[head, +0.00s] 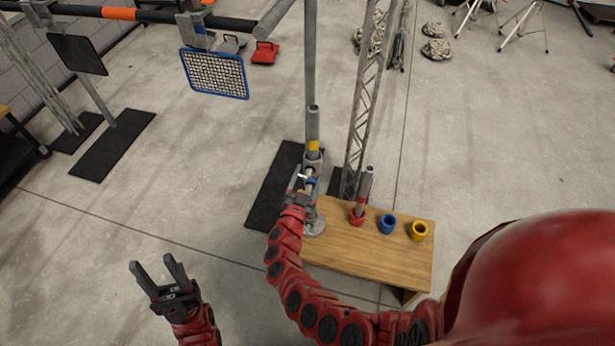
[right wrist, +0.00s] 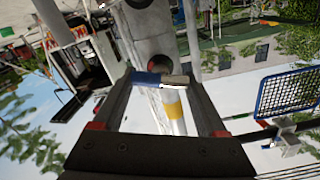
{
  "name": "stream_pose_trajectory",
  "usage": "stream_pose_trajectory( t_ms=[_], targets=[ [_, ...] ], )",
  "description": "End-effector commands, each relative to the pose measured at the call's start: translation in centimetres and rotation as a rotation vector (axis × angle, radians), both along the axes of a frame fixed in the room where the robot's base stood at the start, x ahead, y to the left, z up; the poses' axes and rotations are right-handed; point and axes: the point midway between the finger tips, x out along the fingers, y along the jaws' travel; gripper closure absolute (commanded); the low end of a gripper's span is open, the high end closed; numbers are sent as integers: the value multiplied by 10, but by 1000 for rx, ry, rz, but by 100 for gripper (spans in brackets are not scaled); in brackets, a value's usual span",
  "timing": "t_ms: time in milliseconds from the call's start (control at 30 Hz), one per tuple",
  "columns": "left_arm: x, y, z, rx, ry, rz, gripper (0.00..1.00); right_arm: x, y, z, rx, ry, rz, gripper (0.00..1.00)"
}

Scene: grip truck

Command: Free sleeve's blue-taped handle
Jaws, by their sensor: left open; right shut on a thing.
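The upright stand pole has a grey metal sleeve (head: 312,162) around it, beside the wooden table. A handle with blue tape (head: 311,182) sticks out at the sleeve; in the right wrist view its blue tape (right wrist: 147,78) and bare metal end lie across between my fingertips. My right gripper (head: 303,180) is at the sleeve, and its fingers (right wrist: 163,82) are shut on this handle. A yellow-taped pin or tube (head: 313,145) stands just above. My left gripper (head: 158,270) is open and empty over the floor at the lower left.
The wooden table (head: 395,262) holds a red cup (head: 357,217) with a metal tube in it, a blue cup (head: 388,224) and a yellow cup (head: 420,230). A lattice truss (head: 362,110) stands behind. A framed mesh lamp (head: 214,74) hangs upper left.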

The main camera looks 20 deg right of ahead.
Motion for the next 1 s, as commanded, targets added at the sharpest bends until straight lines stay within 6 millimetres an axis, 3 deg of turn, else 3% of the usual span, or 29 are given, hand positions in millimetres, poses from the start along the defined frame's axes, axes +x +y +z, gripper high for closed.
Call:
stream_pose_trajectory(
  t_ms=[67,100,233,667,1000],
  targets=[
    [0,0,0,0,0,0,50,-1,1,-2,3,4,2,81],
    [0,0,0,0,0,0,50,-1,1,-2,3,4,2,23],
    [0,0,0,0,0,0,50,0,1,-2,2,2,1,0],
    [0,0,-1,0,0,0,50,-11,9,-2,4,1,1,0],
    [0,0,-11,0,0,0,50,-75,50,-4,4,4,0,0]
  ],
)
